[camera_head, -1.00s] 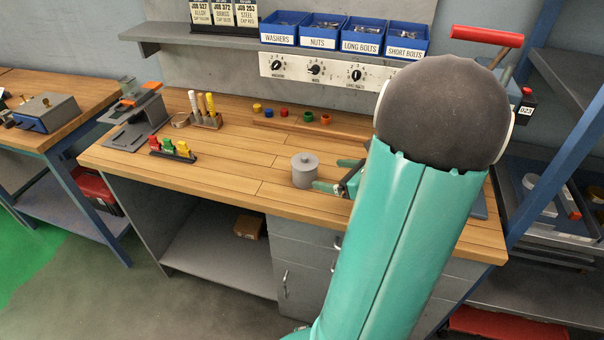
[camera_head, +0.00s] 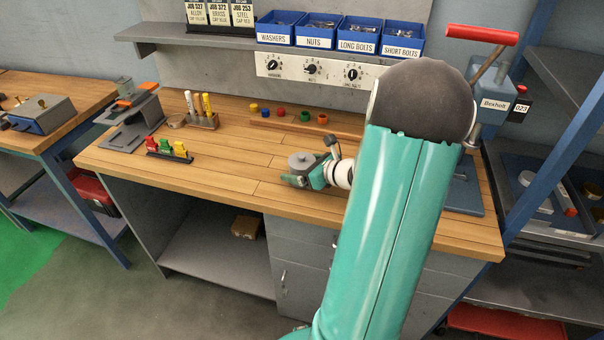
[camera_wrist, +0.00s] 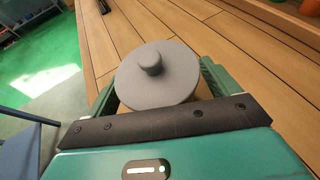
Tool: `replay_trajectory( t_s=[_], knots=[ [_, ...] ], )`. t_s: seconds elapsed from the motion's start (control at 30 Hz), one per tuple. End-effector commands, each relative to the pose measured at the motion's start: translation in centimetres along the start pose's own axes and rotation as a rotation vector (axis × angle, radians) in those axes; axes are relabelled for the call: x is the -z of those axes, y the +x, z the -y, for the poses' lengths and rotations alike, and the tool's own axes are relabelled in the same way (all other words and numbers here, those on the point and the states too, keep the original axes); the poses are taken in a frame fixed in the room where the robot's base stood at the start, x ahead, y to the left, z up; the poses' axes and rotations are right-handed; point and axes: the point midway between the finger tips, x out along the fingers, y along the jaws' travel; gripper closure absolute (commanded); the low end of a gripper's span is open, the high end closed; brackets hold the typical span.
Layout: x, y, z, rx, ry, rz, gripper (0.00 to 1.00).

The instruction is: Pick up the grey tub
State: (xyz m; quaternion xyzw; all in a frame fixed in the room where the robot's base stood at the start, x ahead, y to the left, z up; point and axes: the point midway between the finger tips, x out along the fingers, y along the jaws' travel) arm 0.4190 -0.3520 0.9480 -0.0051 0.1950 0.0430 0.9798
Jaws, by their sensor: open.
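The grey tub (camera_head: 301,161) is a short round pot with a knobbed lid, standing on the wooden bench top near its front edge. It also shows from above in the wrist view (camera_wrist: 154,75), where its lid hides most of its body. My gripper (camera_head: 299,180) is open at the tub, reaching in from the right. In the wrist view my gripper's two green fingers (camera_wrist: 158,88) lie on the left and right sides of the tub. I cannot tell whether they touch it.
A rack with red, green and yellow handled pieces (camera_head: 168,149) stands to the left on the bench (camera_head: 235,160). Small coloured rings (camera_head: 305,116) line the back. Blue bins (camera_head: 318,28) sit on the shelf above. A blue-grey plate (camera_head: 465,195) lies to the right.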

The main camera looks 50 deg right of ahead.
Motion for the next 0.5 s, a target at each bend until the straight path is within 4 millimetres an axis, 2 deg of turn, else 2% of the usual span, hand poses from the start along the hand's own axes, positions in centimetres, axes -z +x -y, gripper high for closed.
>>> replay_trajectory(
  t_s=[0.03, 0.33, 0.5],
  knots=[
    [0.01, -0.03, 0.00, 0.000, 0.000, 0.000, 0.12],
    [0.01, -0.06, 0.01, 0.000, 0.000, 0.000, 0.71],
    [-0.02, -0.07, 0.02, 0.001, 0.000, 0.001, 0.72]
  ],
)
